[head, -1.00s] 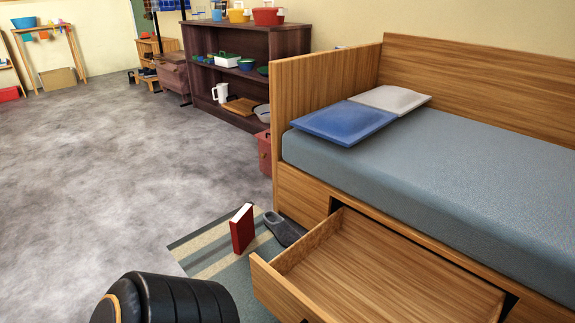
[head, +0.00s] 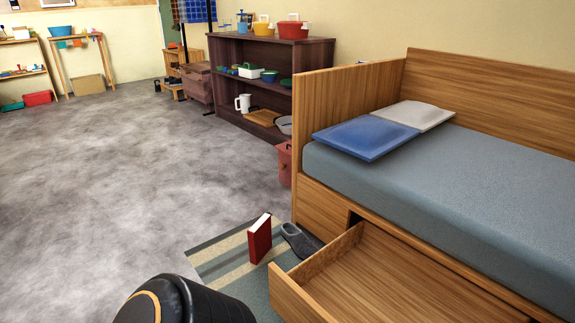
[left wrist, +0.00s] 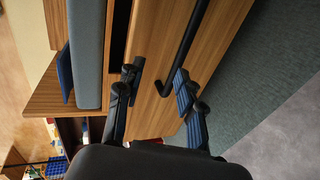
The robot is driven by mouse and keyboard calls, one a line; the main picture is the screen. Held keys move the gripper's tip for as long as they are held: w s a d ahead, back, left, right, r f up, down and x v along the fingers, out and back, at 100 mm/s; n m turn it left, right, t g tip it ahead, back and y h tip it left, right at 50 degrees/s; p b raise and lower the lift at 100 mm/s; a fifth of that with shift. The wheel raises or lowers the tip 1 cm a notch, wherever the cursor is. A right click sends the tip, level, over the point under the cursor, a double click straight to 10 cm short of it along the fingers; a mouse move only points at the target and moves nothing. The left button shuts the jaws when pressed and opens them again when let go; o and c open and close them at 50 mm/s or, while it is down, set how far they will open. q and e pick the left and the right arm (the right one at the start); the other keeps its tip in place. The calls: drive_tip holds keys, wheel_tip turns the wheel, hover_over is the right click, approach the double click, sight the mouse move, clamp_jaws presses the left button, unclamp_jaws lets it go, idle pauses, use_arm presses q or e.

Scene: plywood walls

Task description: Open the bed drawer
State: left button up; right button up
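The wooden bed (head: 345,212) stands at the right with a grey-blue mattress (head: 450,180). Its drawer (head: 385,285) is pulled out well from the bed and looks empty; its right part is cut off by the picture edge. In the left wrist view, the wooden drawer front (left wrist: 160,40) carries a black bar handle (left wrist: 188,45). My left gripper (left wrist: 158,82) is open, its two fingers apart. The handle's end shows between the fingers; I cannot tell whether they touch it. My right gripper is in neither view.
A red book (head: 258,240) stands upright on a striped rug (head: 225,258), with a dark slipper (head: 300,241) between it and the bed. A dark shelf (head: 270,80) stands behind. The grey floor (head: 120,180) at the left is clear.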

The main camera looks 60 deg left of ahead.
use_arm(q)
drive_tip(key=f+p+v, duration=0.1)
drive_tip(key=v, duration=0.7)
idle(0.5)
drive_tip(key=shift+s, duration=0.1)
drive_tip(key=shift+p, duration=0.55)
